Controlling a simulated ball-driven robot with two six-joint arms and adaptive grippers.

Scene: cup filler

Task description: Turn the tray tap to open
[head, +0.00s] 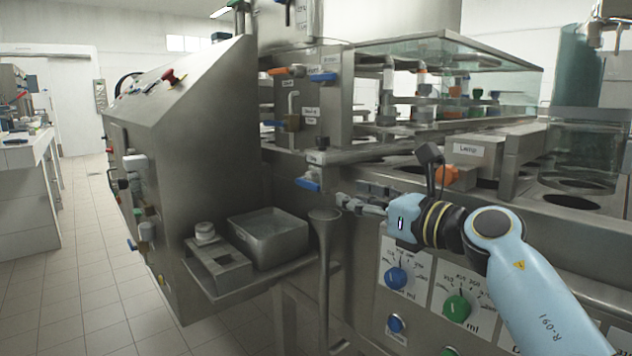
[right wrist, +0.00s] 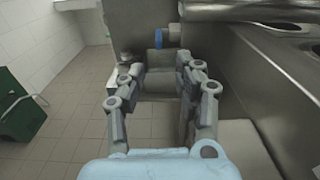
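A tap with a blue handle (head: 308,184) sits low on the steel machine front, above and behind the metal tray (head: 268,240). My right gripper (head: 343,202) reaches in from the right, just right of this tap and apart from it. In the right wrist view a blue part of a tap (right wrist: 158,38) shows beyond the fingertips. There my right gripper (right wrist: 158,72) has its fingers spread with nothing between them. My left gripper is not in view.
Other taps with orange (head: 287,71) and blue (head: 322,77) handles sit higher up. A funnel-topped steel pipe (head: 325,270) stands below my right gripper. Dials (head: 396,278) line the front panel. The tiled floor at left is clear.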

